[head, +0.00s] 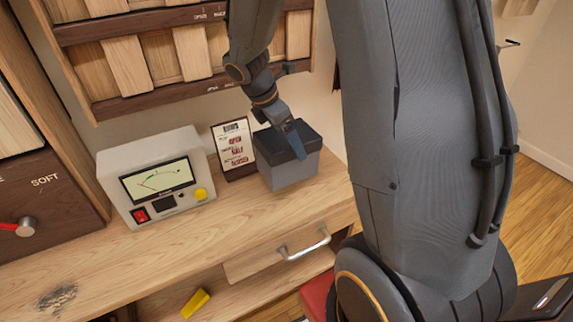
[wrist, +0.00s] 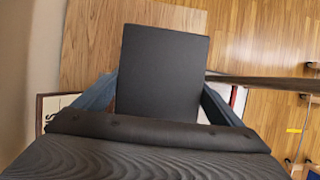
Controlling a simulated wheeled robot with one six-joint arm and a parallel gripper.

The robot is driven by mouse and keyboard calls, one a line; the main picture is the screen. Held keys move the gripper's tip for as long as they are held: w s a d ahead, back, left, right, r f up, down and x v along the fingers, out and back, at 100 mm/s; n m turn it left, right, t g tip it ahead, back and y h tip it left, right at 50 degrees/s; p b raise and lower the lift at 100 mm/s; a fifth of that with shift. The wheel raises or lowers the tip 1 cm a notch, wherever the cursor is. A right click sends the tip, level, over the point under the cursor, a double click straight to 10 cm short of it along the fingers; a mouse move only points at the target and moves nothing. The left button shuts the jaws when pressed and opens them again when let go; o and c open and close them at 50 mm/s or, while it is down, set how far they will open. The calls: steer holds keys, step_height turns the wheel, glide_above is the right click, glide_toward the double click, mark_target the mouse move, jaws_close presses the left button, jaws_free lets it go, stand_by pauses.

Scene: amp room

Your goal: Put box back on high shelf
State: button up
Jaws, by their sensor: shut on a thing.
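The box (head: 288,174) is grey with a dark lid, at the right end of the wooden worktop in the head view. My gripper (head: 294,140) reaches down onto it from above, its blue-grey fingers at the lid. In the wrist view the dark lid (wrist: 162,65) lies between the two fingers, and the gripper is shut on the box. The far finger is hidden in the head view. I cannot tell whether the box touches the worktop. A dark-wood shelf unit (head: 165,98) with pale panels is on the wall above; its top is out of view.
A meter device (head: 158,180) and a framed card (head: 233,148) stand left of the box, the card close to it. The worktop (head: 160,245) is clear in front. A drawer with a metal handle (head: 304,243) is below. A yellow object (head: 196,303) lies lower down.

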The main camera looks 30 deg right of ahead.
steer(key=shift+f+p, duration=0.35)
steer(key=shift+f, duration=3.5)
steer(key=o, duration=1.7)
steer(key=shift+c, duration=0.2)
